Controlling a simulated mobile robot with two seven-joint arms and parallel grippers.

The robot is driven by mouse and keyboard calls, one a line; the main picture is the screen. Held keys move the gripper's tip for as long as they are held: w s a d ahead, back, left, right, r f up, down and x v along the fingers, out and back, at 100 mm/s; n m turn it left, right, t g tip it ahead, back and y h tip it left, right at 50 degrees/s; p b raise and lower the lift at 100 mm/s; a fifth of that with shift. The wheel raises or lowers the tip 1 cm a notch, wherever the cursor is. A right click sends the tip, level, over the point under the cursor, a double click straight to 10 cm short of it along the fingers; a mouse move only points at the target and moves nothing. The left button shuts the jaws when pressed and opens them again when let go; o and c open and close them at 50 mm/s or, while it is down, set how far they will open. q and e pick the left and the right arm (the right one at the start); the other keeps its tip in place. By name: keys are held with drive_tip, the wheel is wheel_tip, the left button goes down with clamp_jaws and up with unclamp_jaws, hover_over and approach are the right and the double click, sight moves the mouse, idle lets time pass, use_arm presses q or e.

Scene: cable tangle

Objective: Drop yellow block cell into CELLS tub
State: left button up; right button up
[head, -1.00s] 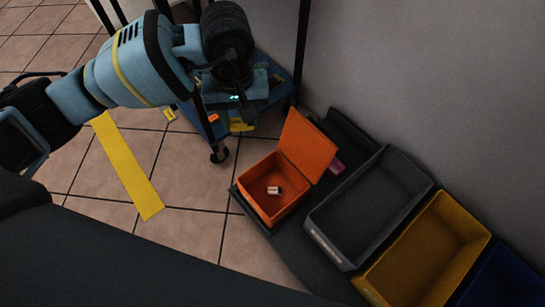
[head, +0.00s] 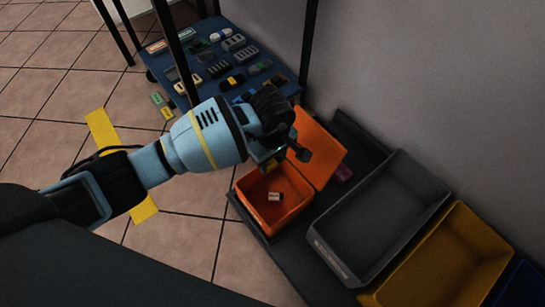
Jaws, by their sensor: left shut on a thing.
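My left arm reaches in from the left and its gripper (head: 279,158) is above the back part of an open orange tub (head: 243,202). The gripper is shut on a small yellow block (head: 271,166), mostly hidden by the jaws and seen just above the tub's opening. A small white and dark cell (head: 274,196) lies on the tub's floor. The tub's orange lid (head: 318,150) stands open, leaning back to the right. I cannot read any CELLS label. My right gripper is not in view.
A dark grey bin (head: 322,250), a yellow bin (head: 455,255) and a blue bin (head: 525,285) stand in a row to the right. A blue shelf (head: 160,62) at the back holds several small parts.

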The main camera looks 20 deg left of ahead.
use_arm(q)
wheel_tip(320, 180, down, 6)
drive_tip(key=b, duration=0.3)
drive_tip(key=shift+r+b, duration=0.15)
drive_tip(key=shift+b, duration=0.25)
drive_tip(key=o, duration=1.1)
drive_tip(key=shift+c, duration=0.2)
wheel_tip(320, 180, up, 7)
drive_tip(key=p, duration=0.3)
drive_tip(key=shift+f, duration=0.2)
drive_tip(key=shift+r, duration=0.7)
